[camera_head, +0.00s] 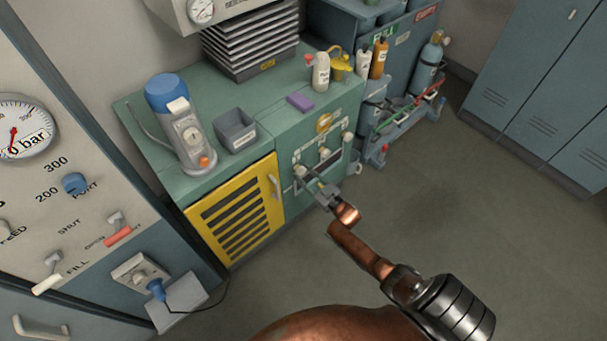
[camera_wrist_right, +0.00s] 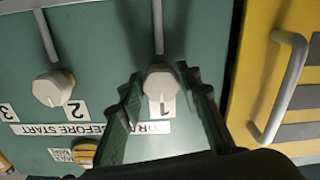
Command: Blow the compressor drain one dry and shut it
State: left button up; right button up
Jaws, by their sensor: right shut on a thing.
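Drain knob one (camera_wrist_right: 162,82) is a pale, faceted knob on the green compressor front, with a label "1" beside it. My right gripper (camera_wrist_right: 163,95) has one finger on each side of it and is shut on it. In the head view the right gripper (camera_head: 318,192) reaches the knob row from the lower right, and drain knob one (camera_head: 299,172) is the one nearest the yellow door. Drain knob two (camera_wrist_right: 54,88) is apart, to the left in the wrist view. Pipes run from both knobs. No water shows at the drain. My left gripper is out of view.
The yellow louvred door (camera_head: 238,212) with its handle is close beside the gripper. A yellow knob (camera_head: 323,122) is above the drains. On the green top are a grey bin (camera_head: 236,131), a purple block (camera_head: 300,102) and a bottle (camera_head: 321,72). The floor to the right is clear.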

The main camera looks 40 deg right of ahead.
jog(key=o, duration=1.2)
jog(key=shift+c, duration=0.2)
jog(key=s+d, duration=0.1)
jog(key=s, duration=1.1)
